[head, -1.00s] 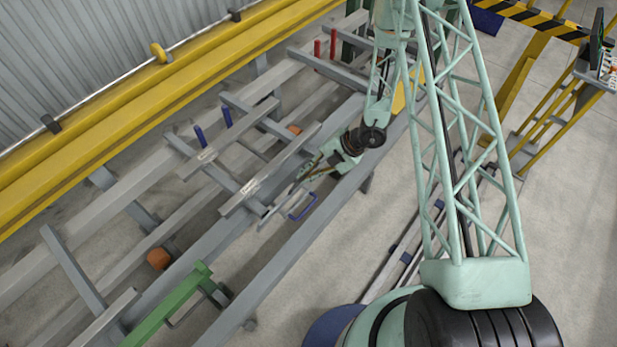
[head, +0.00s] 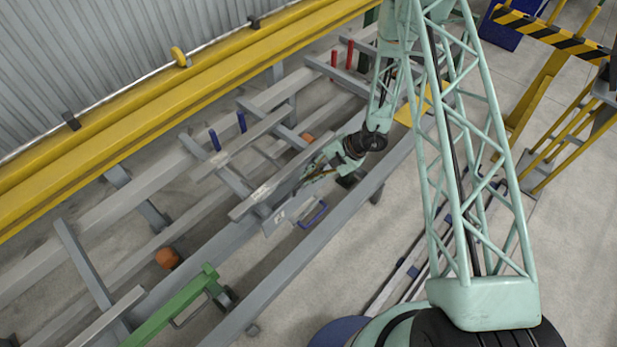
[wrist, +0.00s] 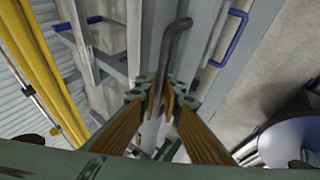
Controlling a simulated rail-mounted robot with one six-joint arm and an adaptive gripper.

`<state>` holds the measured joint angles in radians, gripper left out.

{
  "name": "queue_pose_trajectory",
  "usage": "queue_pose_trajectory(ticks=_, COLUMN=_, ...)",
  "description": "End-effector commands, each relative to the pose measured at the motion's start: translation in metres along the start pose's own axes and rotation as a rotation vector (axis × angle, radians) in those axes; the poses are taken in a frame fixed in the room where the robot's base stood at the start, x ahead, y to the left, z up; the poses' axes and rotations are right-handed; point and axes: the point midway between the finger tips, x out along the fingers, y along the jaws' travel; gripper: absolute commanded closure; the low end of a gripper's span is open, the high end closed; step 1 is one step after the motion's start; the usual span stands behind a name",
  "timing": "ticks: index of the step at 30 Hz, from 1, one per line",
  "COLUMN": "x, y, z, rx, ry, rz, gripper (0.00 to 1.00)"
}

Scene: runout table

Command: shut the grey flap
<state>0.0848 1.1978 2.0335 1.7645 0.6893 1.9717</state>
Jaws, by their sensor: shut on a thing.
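A grey flap (head: 283,213), a flat panel with pale marks, sits beside the blue handle on the runout table in the head view. It appears tilted; its exact angle is hard to tell. My gripper (head: 317,168) is at its upper right end. In the wrist view my gripper (wrist: 168,94) is shut on a dark bent bar (wrist: 173,45), which runs up along a grey panel face. Whether the bar belongs to the flap is not clear. The fingers and my arm hide part of this area.
A blue handle (head: 313,215) stands out to the right of the flap. Blue posts (head: 241,121) and red posts (head: 349,54) stand on the cross beams. A green arm (head: 175,308) lies at lower left. A yellow beam (head: 150,118) runs behind. Bare floor (head: 330,265) is at right.

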Motion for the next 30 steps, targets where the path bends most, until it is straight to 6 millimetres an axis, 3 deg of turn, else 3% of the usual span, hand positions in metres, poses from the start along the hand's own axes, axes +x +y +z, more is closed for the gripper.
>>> queue_pose_trajectory(ticks=1, x=0.000, y=0.004, z=0.002, rx=-0.002, ry=-0.002, rz=0.006, gripper=1.00)
queue_pose_trajectory(ticks=2, x=0.000, y=0.004, z=0.002, rx=-0.002, ry=-0.002, rz=0.006, gripper=0.91)
queue_pose_trajectory(ticks=6, x=0.000, y=0.003, z=0.001, rx=-0.002, ry=-0.002, rz=0.005, gripper=0.79)
queue_pose_trajectory(ticks=20, x=-0.003, y=0.002, z=0.001, rx=-0.001, ry=-0.001, rz=0.003, gripper=0.79)
queue_pose_trajectory(ticks=30, x=-0.029, y=0.002, z=0.001, rx=-0.001, ry=-0.002, rz=0.004, gripper=0.79)
